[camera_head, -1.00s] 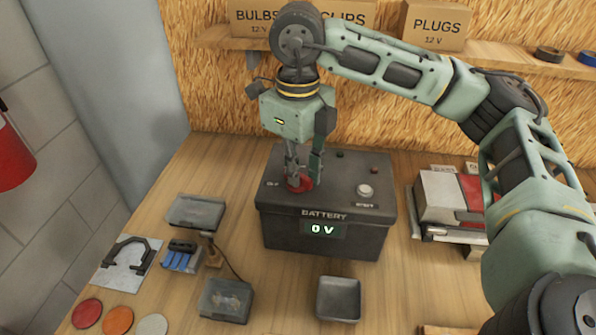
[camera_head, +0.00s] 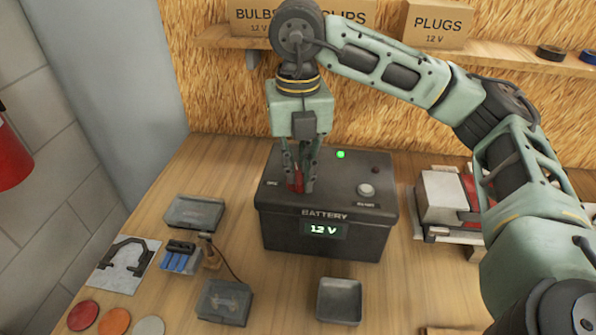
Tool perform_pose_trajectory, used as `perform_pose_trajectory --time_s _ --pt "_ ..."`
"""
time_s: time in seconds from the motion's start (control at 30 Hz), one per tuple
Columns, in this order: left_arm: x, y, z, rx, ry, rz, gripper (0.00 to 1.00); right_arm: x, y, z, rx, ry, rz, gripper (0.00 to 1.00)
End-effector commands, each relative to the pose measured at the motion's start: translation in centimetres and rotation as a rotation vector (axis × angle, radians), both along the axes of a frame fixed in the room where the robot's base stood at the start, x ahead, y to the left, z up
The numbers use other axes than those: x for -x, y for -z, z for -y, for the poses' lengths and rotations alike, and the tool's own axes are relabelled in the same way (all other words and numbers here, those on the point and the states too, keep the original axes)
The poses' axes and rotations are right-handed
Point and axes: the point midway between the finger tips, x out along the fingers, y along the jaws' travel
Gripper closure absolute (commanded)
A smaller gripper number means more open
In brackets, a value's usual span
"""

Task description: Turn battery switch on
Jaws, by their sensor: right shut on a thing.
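The black battery box (camera_head: 278,230) stands on the wooden bench. Its front display (camera_head: 323,230) reads 12 V, and a green light (camera_head: 340,155) is lit on its top. The red battery switch (camera_head: 297,181) is at the left of the top face. My right gripper (camera_head: 299,187) points down from above and is shut on the red switch; its fingers hide part of it. My left gripper is not in view.
A round white button (camera_head: 366,190) is right of the switch. Small trays (camera_head: 340,299), a blue-fingered clip part (camera_head: 180,257) and coloured discs (camera_head: 115,321) lie in front and left. A shelf with boxes (camera_head: 437,25) is behind.

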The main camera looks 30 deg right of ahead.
Motion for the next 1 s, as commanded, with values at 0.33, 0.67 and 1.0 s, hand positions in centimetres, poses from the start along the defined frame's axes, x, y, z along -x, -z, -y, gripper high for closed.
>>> perform_pose_trajectory --time_s 0.33,0.67,1.0 --pt "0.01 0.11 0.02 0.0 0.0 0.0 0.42 0.05 0.11 0.0 0.001 0.112 -0.003 1.0" --pt "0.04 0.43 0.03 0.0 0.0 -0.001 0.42 0.03 0.14 -0.02 0.0 0.33 -0.002 1.0" --pt "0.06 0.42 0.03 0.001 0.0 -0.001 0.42 0.03 0.11 0.0 0.001 0.371 -0.003 0.82"
